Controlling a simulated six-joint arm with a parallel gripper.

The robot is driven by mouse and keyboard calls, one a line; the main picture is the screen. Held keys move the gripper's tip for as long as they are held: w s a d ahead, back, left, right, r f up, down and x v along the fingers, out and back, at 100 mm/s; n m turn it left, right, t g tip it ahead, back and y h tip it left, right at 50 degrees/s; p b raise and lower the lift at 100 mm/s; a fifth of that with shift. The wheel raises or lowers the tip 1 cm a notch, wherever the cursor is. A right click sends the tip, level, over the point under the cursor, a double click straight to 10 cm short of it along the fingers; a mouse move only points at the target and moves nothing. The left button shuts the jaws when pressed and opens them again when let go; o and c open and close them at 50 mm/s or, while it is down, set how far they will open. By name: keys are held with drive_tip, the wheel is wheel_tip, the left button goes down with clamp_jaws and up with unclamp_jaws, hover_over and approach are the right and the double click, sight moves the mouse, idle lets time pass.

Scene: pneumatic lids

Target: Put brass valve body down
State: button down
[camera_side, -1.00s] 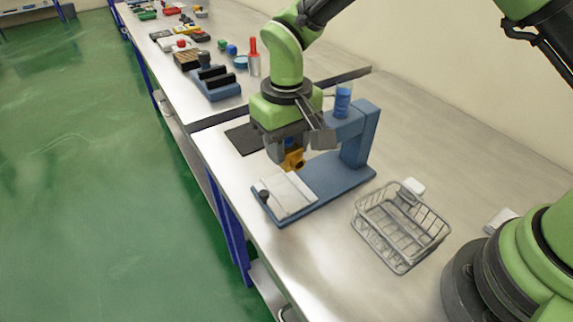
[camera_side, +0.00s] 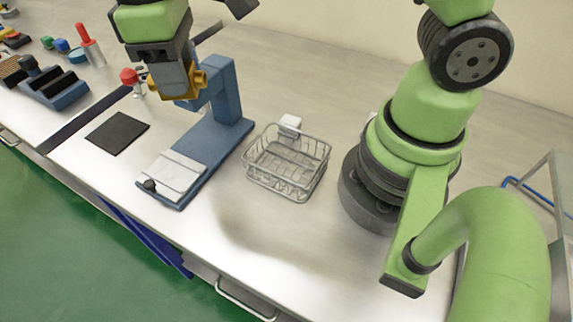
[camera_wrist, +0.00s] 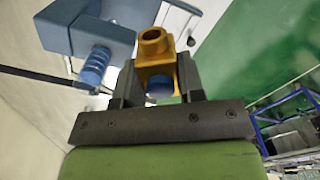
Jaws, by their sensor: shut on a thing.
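The brass valve body (camera_side: 199,80) is a yellow-gold piece with a round port. My gripper (camera_side: 178,84) is shut on it and holds it in the air, in front of the blue press stand (camera_side: 226,95). In the wrist view the valve body (camera_wrist: 156,52) sits between the two fingers of my gripper (camera_wrist: 158,80), its open port facing the camera. A blue round part shows at its near side. In the side view part of the valve body is hidden by the fingers.
The stand's base carries a pale plate (camera_side: 172,176) with a dark knob (camera_side: 150,185). A dark square mat (camera_side: 117,133) lies left of it. A wire basket (camera_side: 287,162) stands to the right with a white block (camera_side: 289,124) behind it. The bench front is clear.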

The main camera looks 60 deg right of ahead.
drive_tip(key=s+d+n, duration=0.7)
drive_tip(key=s+n, duration=0.4)
drive_tip(key=s, duration=0.2)
approach(287, 167)
drive_tip(key=shift+f, duration=2.95)
drive_tip(key=shift+f, duration=0.15)
drive_tip(key=c, duration=0.7)
unclamp_jaws()
drive_tip(key=shift+c, duration=0.2)
